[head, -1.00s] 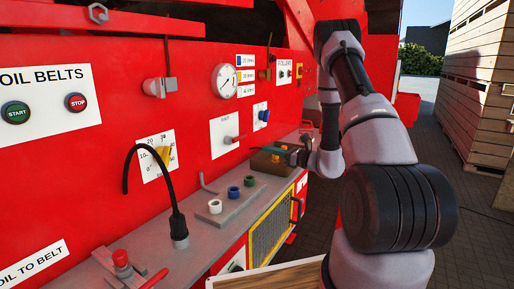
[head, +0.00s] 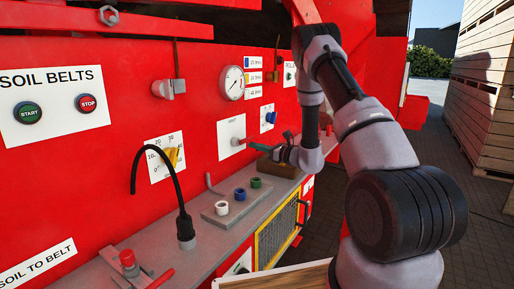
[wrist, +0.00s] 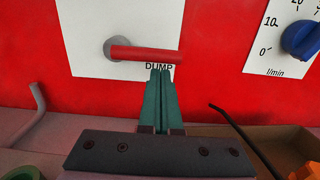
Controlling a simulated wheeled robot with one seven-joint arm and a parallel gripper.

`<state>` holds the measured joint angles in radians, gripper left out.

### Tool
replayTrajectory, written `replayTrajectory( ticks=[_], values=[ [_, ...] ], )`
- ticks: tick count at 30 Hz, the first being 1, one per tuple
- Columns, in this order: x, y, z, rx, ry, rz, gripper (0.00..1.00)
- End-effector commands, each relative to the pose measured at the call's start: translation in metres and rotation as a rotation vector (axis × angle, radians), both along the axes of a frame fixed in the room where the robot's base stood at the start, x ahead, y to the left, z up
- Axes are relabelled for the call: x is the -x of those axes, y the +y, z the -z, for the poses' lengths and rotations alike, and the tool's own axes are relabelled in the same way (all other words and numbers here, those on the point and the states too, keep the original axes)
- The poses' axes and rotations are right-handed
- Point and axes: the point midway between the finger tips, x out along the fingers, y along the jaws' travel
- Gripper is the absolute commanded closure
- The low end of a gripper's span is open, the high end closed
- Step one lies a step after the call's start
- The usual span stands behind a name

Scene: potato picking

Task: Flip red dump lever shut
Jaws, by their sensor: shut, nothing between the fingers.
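The red dump lever (wrist: 145,53) lies level on a white panel (wrist: 88,20), pointing right from its round grey pivot (wrist: 115,48). The word DUMP shows under its free end. In the head view the lever (head: 243,141) is a small red bar on the red machine wall. My gripper (wrist: 160,73) has its teal fingers pressed together and empty. Its tips show just below the lever's right half; I cannot tell whether they touch it. In the head view my gripper (head: 262,148) is just right of the lever.
A blue dial (wrist: 302,40) is right of the lever. Below it a shallow brown box (wrist: 285,140) holds something orange (wrist: 304,172). A bent grey rod (wrist: 36,100) stands at left. On the ledge are white, blue and green rings (head: 238,194) and a black hose (head: 140,160).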

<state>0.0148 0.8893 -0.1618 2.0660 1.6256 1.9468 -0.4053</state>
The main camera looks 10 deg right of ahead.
Motion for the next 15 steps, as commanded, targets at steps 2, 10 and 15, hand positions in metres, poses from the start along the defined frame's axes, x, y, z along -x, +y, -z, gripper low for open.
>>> replayTrajectory(
  ticks=[2,10,15],
  values=[
    [0.0001,-0.0002,-0.0002,0.002,-0.002,0.0,1.0],
    [-0.0007,-0.0014,-0.0033,0.037,-0.038,0.001,1.0],
    [-0.0011,-0.0019,-0.0047,0.053,-0.053,0.001,1.0]
  ],
)
